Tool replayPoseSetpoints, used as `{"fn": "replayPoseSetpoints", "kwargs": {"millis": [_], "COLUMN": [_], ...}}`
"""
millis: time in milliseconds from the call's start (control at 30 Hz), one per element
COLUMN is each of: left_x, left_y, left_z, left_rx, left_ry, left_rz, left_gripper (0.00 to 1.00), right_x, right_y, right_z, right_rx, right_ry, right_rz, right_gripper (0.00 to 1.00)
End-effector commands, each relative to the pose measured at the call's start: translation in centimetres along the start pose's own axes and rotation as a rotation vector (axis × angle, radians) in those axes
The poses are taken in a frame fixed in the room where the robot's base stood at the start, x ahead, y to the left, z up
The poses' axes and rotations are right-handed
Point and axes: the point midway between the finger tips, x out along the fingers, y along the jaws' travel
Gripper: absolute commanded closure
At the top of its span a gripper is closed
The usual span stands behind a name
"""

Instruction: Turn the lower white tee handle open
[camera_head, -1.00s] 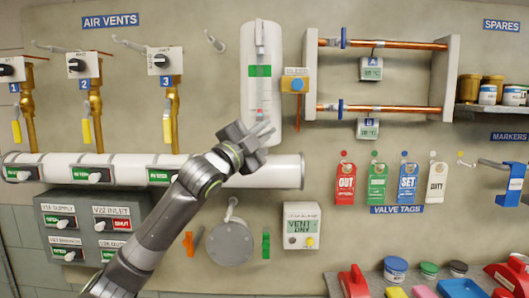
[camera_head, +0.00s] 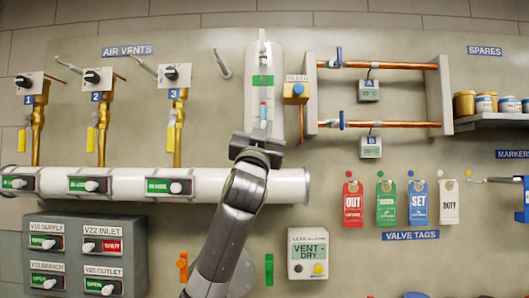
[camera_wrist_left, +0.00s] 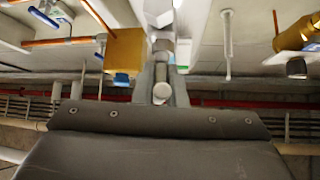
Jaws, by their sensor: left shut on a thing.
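The lower white tee handle is hidden behind my left gripper in the head view. My left gripper (camera_head: 257,143) is at the lower end of the sight glass (camera_head: 263,108) on the white upright column (camera_head: 278,70). In the left wrist view, a pale round-ended piece (camera_wrist_left: 162,92), apparently the handle, sits between the two grey fingers. The gripper is shut on it. How far the handle is turned cannot be seen. The upper white fitting (camera_head: 262,38) stands upright above the green label (camera_head: 263,81). My right gripper is not in view.
An orange box with a blue knob (camera_head: 297,90) and copper pipes (camera_head: 390,125) are close on the right. The large white pipe (camera_head: 130,183) runs below left of the gripper. Valve tags (camera_head: 387,203) hang at lower right.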

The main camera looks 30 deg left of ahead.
Motion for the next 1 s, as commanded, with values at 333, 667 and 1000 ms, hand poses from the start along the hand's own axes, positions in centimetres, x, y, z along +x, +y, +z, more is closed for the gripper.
{"fn": "replayPoseSetpoints", "kwargs": {"millis": [333, 667, 1000], "left_x": [-0.3, -0.1, -0.1], "left_y": [0.1, -0.1, -0.1], "left_z": [0.5, 0.3, 0.3], "left_rx": [-0.126, -0.163, -0.164], "left_ry": [-0.004, -0.006, -0.007], "left_rz": [-0.121, -0.160, -0.161], "left_gripper": [1.00, 1.00, 1.00], "right_x": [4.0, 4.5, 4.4], "right_y": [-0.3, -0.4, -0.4], "right_z": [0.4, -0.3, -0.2], "right_rx": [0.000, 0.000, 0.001], "right_ry": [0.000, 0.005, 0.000], "right_rz": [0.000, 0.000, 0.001], "right_gripper": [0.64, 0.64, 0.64]}}
